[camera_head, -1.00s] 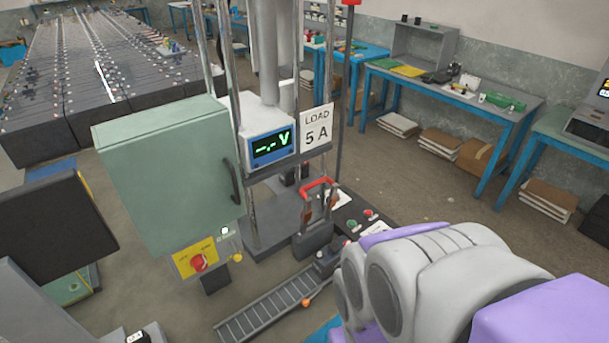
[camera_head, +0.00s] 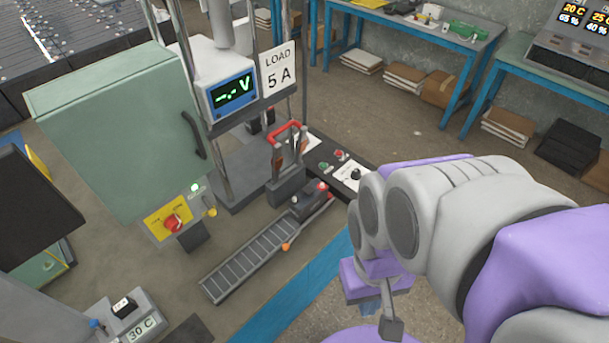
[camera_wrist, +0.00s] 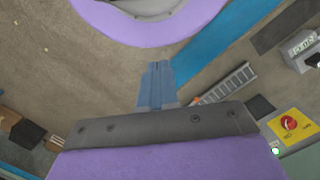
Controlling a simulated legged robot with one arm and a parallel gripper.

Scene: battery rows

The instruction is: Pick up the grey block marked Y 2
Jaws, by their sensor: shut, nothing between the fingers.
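No block with a readable Y 2 mark shows in either view. My gripper (camera_head: 391,326) hangs below my purple and grey arm at the lower middle right of the head view, over bare floor. In the wrist view its two grey-blue fingers (camera_wrist: 156,86) are together with nothing between them. A small dark block (camera_head: 124,307) with a white top label sits on a grey stand marked 30 C (camera_head: 140,329) at the lower left. I cannot read the block's label. The gripper is well to the right of that stand and apart from it.
A green cabinet (camera_head: 115,135) with a yellow switch plate stands left of a test rig showing LOAD 5 A. A slatted track (camera_head: 250,262) with a dark carriage (camera_head: 311,201) lies on the floor. Workbenches (camera_head: 420,25) line the back. A blue floor stripe (camera_head: 300,287) runs past open floor.

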